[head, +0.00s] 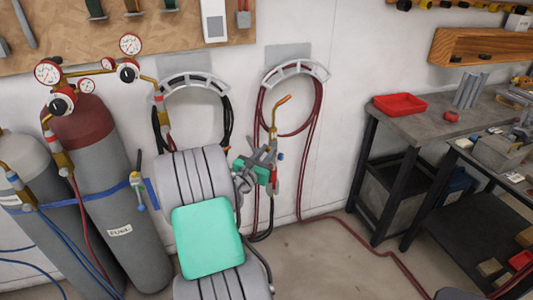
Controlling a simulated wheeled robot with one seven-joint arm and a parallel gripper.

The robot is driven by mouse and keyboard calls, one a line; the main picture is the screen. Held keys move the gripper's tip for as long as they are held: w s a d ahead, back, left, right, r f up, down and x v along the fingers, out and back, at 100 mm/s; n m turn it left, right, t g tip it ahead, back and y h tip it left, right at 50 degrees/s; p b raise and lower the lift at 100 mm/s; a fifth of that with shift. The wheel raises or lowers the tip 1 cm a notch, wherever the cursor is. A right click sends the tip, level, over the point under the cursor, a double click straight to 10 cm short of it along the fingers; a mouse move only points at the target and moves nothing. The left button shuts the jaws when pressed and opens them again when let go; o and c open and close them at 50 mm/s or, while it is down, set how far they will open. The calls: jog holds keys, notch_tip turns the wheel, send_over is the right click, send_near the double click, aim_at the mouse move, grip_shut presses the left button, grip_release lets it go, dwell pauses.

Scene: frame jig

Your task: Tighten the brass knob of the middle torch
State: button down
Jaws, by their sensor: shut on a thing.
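A torch with a bent brass tip (281,101) stands upright in front of the right wall hanger, in the middle of the head view. My gripper (270,157) is at the torch's body, below the tip, with its jaws shut on a part there. That part looks like the torch's brass knob, but the jaws hide most of it. Another torch-like fitting (138,190) with a blue end hangs by the blue strap to the left, apart from my gripper. My arm covers the space between them.
Dark red hose (318,110) loops over the right hanger (295,70) and runs along the floor. Gas cylinders (135,225) with gauges stand at left. A workbench (420,122) with a red tray (399,104) is at right. Open floor lies between.

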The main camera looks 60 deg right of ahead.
jog(key=shift+m, duration=0.9)
jog(key=c, duration=1.3)
grip_release()
jog(key=a+b, duration=0.1)
jog(key=a, duration=0.7)
jog(key=shift+s, duration=0.1)
jog(key=shift+o, duration=0.2)
jog(key=shift+d, duration=0.1)
